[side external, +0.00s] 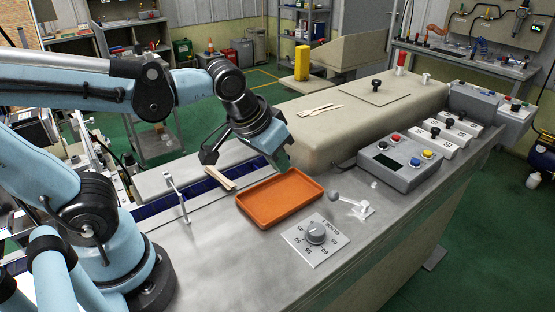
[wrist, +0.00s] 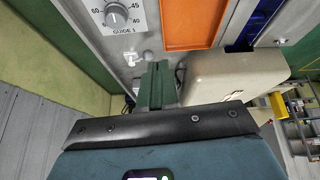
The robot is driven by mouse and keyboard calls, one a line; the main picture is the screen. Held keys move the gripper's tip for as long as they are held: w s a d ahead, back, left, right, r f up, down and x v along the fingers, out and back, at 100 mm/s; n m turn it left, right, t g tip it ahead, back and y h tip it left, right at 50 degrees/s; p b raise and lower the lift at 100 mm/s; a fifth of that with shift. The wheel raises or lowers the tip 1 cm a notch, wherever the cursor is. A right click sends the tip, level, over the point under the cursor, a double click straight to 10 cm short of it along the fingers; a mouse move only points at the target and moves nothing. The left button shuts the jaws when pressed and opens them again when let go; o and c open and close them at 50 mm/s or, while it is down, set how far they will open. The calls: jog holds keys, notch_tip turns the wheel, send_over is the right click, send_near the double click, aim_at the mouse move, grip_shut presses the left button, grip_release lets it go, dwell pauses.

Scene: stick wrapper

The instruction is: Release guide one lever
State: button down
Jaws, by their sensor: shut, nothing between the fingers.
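The dial plate marked GUIDE 1, with its grey knob (side external: 315,232), lies on the grey machine top in front of the orange tray; it also shows at the top left of the wrist view (wrist: 116,15). A lever (side external: 347,201) with a round grey knob and a pale base stands just behind the dial, right of the tray. In the wrist view the lever (wrist: 132,59) is small and partly hidden by my fingers. My gripper (side external: 284,161) is above the far edge of the tray, apart from the lever. Its green fingers (wrist: 157,84) are shut and empty.
The orange tray (side external: 281,197) sits left of the lever. A grey button box (side external: 400,160) stands to the right. A beige housing (side external: 350,120) rises behind. A metal T-handle (side external: 176,197) and wooden sticks (side external: 220,178) are to the left.

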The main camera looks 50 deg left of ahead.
aim_at(348, 201)
jog(key=w+d+n+g+y, duration=0.1)
jog(key=w+d+n+g, duration=0.1)
jog(key=d, duration=0.4)
jog(key=shift+w+d+f, duration=0.2)
jog(key=shift+w+f, duration=0.05)
jog(key=shift+w, duration=0.4)
jog(key=x, duration=1)
jog(key=shift+w+a+f, duration=0.1)
jog(key=shift+w+a, duration=0.1)
jog(key=shift+w, duration=0.35)
jog(key=shift+w+a+f, duration=0.1)
jog(key=shift+w+a, duration=0.05)
jog(key=shift+w, duration=0.35)
jog(key=shift+w+a+f, duration=0.15)
jog(key=shift+w+a, duration=0.1)
jog(key=shift+w, duration=0.55)
